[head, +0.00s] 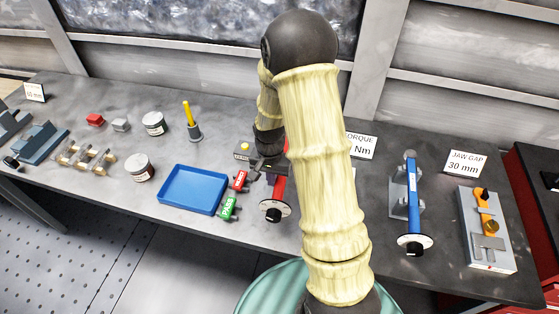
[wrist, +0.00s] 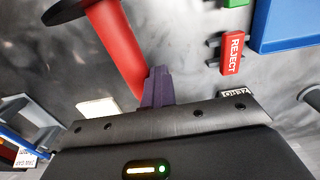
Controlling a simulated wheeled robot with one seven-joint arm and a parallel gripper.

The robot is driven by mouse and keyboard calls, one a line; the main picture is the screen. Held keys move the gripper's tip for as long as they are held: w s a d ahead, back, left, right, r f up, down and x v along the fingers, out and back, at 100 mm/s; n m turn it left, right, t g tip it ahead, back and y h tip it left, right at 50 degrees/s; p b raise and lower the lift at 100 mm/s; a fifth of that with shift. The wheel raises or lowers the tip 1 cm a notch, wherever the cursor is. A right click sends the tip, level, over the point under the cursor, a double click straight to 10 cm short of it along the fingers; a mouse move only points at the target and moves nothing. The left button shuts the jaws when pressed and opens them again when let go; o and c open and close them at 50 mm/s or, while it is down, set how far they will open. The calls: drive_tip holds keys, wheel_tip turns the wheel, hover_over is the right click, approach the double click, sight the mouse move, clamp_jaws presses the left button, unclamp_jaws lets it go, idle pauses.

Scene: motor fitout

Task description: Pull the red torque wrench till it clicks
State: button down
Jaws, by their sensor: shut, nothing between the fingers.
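In the wrist view the red handle (wrist: 117,48) runs from the dark disc at upper left down to my fingers. My gripper (wrist: 158,76) has its purple fingers shut together with nothing between them. The fingertips are right beside the handle's lower end; I cannot tell if they touch it. The wrench's far end is hidden by my gripper and arm.
A red REJECT block (head: 240,180) and a green PASS block (head: 228,207) stand just left of the wrench, beside a blue tray (head: 218,205). A blue wrench (head: 412,190) stands on supports to the right. A torque sign (head: 361,146) is partly hidden by my arm.

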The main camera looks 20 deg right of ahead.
idle(0.3)
drive_tip(key=shift+w+a, duration=0.55)
drive_tip(key=shift+a, duration=0.2)
drive_tip(key=shift+w+a, duration=0.5)
drive_tip(key=shift+a, duration=0.25)
wheel_tip(320, 180, up, 9)
drive_tip(key=p, duration=0.7)
drive_tip(key=shift+s, duration=0.1)
idle(0.3)
drive_tip(key=s+r+n+t+b, duration=0.2)
drive_tip(key=s+r+n+b, duration=0.3)
drive_tip(key=s, duration=0.9)
wheel_tip(320, 180, up, 2)
drive_tip(key=shift+n+t, duration=0.3)
drive_tip(key=shift+n, duration=0.8)
